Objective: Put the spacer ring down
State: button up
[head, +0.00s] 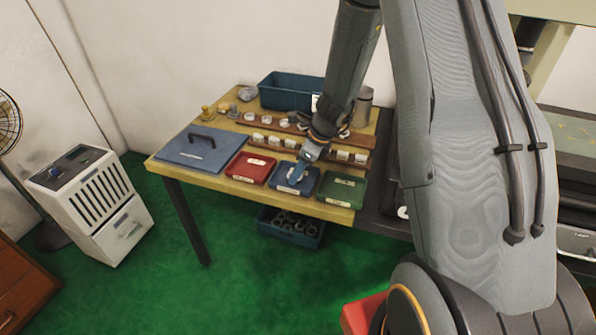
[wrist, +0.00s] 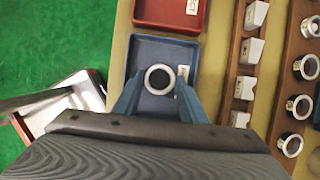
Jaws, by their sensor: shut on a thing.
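My gripper (wrist: 157,97) is over the blue tray (wrist: 143,43) in the wrist view, with its two blue fingers on either side of a pale ring with a dark centre, the spacer ring (wrist: 149,77). It is shut on the ring. I cannot tell whether the ring touches the tray floor. In the head view my gripper (head: 297,174) reaches down into the blue tray (head: 283,188); the ring cannot be made out there.
A red tray (head: 250,168) stands left of the blue tray and a green tray (head: 342,189) right. Behind them are wooden racks with rings and white cards. A large blue bin (head: 284,96) stands at the back.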

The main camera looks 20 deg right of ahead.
jog(key=shift+f, duration=0.15)
jog(key=o, duration=1.1)
jog(key=shift+d+r, duration=0.15)
jog(key=shift+r, duration=0.4)
jog(key=v, duration=1.1)
jog(key=s+a+r+n+g+h, duration=0.1)
jog(key=s+a+n, duration=0.1)
jog(key=s+n, duration=0.9)
jog(key=s+a+r+n+g+h, duration=0.1)
jog(key=s+a+r+n+h, duration=0.1)
jog(key=s+n, duration=0.9)
jog(key=n, duration=0.3)
jog(key=shift+a+r+h, duration=0.15)
jog(key=shift+a+h, duration=0.15)
